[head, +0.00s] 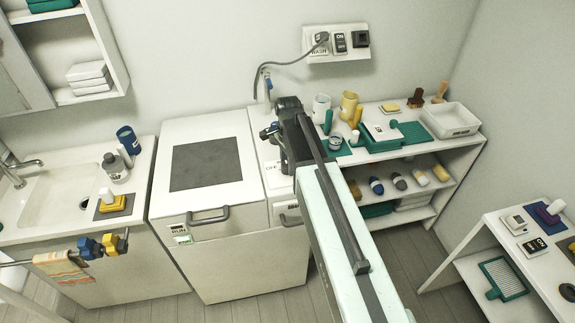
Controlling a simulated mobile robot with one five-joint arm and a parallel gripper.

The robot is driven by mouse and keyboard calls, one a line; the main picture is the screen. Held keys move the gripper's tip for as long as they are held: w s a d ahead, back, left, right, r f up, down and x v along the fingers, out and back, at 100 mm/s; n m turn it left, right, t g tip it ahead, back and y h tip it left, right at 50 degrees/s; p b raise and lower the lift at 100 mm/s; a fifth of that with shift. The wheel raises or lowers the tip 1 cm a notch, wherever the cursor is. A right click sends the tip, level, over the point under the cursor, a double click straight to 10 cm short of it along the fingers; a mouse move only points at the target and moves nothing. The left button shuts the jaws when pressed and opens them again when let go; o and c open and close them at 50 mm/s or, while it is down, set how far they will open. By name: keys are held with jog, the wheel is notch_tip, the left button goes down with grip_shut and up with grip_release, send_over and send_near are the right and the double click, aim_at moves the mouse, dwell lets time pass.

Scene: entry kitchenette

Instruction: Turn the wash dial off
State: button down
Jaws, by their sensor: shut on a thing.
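My gripper (270,132) is over the top of the narrow white unit (262,152), right of the wide white washer (190,130). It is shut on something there. The wash dial cannot be made out on its own. An "OFF" label (272,166) shows on the unit top just in front of the gripper, so the held thing appears to be the dial. My gripper and arm hide the dial and its pointer, so its setting cannot be read. A label reading "WASH" (319,51) is on the wall panel (368,53) behind, below a plugged-in cable (285,63).
A white shelf (455,160) with cups, teal mats and a tray stands right of my arm. The sink (60,195) is at left, with bottles on its counter. A low shelf (490,262) with switches is at lower right. Floor between the shelves is clear.

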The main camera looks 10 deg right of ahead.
aim_at(287, 163)
jog(key=n, duration=0.6)
jog(key=shift+w+a, duration=0.1)
jog(key=shift+n, duration=2.8)
jog(key=c, duration=0.9)
grip_release()
notch_tip(287, 163, up, 8)
jog(key=p, duration=0.8)
